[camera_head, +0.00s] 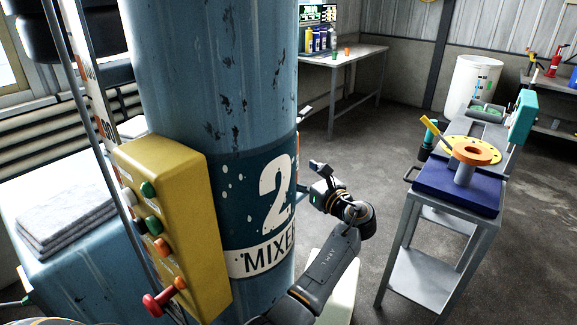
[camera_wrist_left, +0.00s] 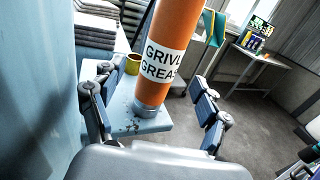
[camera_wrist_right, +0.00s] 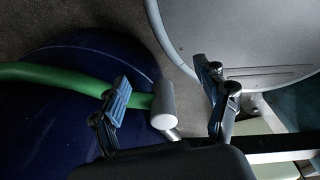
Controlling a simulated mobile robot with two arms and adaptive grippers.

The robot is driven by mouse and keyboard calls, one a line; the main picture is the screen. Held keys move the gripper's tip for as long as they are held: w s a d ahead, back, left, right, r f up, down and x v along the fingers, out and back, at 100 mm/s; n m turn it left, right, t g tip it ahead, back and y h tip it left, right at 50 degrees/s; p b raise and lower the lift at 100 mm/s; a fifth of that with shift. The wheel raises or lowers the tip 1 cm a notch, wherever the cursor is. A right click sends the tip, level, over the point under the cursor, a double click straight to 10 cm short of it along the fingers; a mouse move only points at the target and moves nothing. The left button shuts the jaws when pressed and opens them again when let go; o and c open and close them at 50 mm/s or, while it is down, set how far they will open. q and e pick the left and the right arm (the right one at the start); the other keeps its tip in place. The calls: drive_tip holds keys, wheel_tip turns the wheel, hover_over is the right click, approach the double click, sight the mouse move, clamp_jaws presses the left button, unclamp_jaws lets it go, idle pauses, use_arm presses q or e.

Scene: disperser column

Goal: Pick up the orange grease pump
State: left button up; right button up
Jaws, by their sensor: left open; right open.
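The orange grease pump (camera_wrist_left: 171,50) shows in the left wrist view as a tall, upright-looking orange cylinder. It has a white "GREASE" label and a grey lower end, over a worn light-blue surface (camera_wrist_left: 122,117). My left gripper (camera_wrist_left: 152,78) is open, with one finger to each side of the pump in the picture; no contact shows. My right gripper (camera_wrist_right: 161,76) is open in the right wrist view.
The blue column (camera_head: 215,90) marked "2 MIXER" fills the head view's middle, with a yellow control box (camera_head: 165,215) on it. A yellow mug (camera_wrist_left: 132,64) is near the pump. A grey cart (camera_head: 405,230) stands right. Open floor lies between column and cart.

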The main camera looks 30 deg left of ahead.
use_arm(q)
drive_tip(key=p+x, duration=0.1)
drive_tip(key=x, duration=0.4)
drive_tip(key=shift+w, duration=0.15)
drive_tip(key=shift+d, duration=0.1)
drive_tip(key=shift+c, duration=0.7)
drive_tip(key=c, duration=1.1)
drive_tip(key=shift+r, duration=0.2)
